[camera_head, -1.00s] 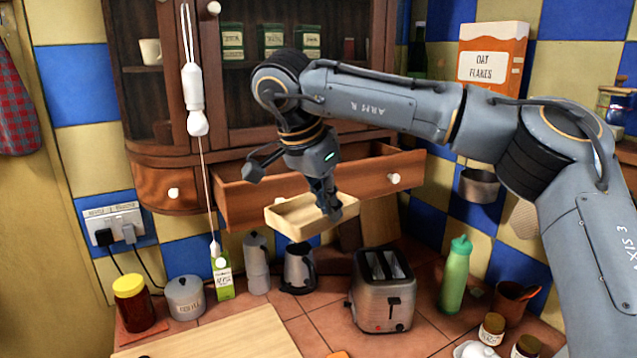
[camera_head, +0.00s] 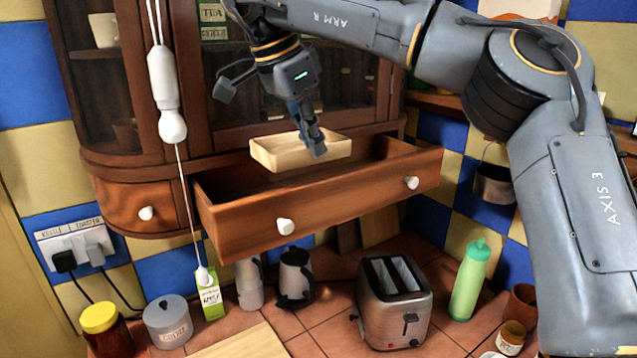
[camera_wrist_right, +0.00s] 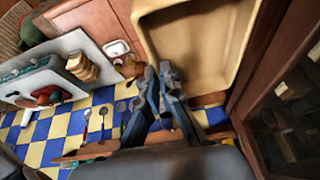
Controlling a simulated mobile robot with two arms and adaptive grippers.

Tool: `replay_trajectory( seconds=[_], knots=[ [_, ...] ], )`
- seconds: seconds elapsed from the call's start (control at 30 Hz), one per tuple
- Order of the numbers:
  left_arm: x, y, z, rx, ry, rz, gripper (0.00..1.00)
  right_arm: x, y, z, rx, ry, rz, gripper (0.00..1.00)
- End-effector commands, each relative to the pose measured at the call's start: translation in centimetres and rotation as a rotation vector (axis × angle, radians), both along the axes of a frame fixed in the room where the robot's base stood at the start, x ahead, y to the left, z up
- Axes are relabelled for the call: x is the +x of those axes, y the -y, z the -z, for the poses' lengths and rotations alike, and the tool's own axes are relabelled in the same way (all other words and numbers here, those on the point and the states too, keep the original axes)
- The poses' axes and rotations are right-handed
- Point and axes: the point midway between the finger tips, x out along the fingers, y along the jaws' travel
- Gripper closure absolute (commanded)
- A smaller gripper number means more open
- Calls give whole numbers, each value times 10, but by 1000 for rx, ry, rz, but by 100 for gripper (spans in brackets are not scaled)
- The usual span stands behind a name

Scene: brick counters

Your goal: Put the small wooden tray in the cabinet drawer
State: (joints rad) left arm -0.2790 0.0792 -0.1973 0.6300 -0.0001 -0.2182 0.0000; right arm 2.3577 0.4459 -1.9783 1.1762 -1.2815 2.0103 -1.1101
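The small wooden tray (camera_head: 280,153) is pale wood and hangs above the open cabinet drawer (camera_head: 330,211), roughly level. My right gripper (camera_head: 312,148) is shut on the tray's right front wall. In the right wrist view the tray (camera_wrist_right: 195,40) fills the upper middle, and the right gripper's fingers (camera_wrist_right: 165,90) meet at its near edge. The drawer is pulled out from the dark wooden cabinet; its inside is partly hidden by its front board and the tray. My left gripper is not in view.
A hanging cord with a white pull (camera_head: 167,95) is left of the drawer. Below, on the counter, stand a toaster (camera_head: 393,300), a kettle (camera_head: 294,278) and a green bottle (camera_head: 469,280). Glass cabinet doors (camera_head: 235,100) rise behind the tray.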

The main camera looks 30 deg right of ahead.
Motion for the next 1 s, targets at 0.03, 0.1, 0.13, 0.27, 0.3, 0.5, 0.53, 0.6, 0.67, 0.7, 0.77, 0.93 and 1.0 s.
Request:
replay_trajectory(
  seconds=[0.03,0.1,0.13,0.27,0.3,0.5,0.53,0.6,0.67,0.7,0.77,0.93,1.0],
  knots=[
    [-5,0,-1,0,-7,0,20,4,7,4,3,-3,4,100],
    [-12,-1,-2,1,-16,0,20,11,20,11,6,-4,6,100],
    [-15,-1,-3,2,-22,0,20,15,26,14,5,-5,5,100],
    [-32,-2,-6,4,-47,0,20,32,54,29,6,-5,6,100],
    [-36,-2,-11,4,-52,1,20,37,63,31,4,-4,7,100],
    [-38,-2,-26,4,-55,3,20,56,93,64,0,-5,3,100],
    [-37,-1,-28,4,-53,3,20,58,96,68,0,-5,3,100],
    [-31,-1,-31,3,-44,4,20,61,102,77,0,-4,2,100],
    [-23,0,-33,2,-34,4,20,64,105,83,0,-2,2,100],
    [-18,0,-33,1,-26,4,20,65,107,85,0,-2,2,100],
    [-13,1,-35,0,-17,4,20,66,109,88,0,-1,3,100],
    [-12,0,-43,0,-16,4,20,70,116,109,-2,-4,0,100],
    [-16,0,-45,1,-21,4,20,69,115,119,-1,-3,1,100]
  ],
)
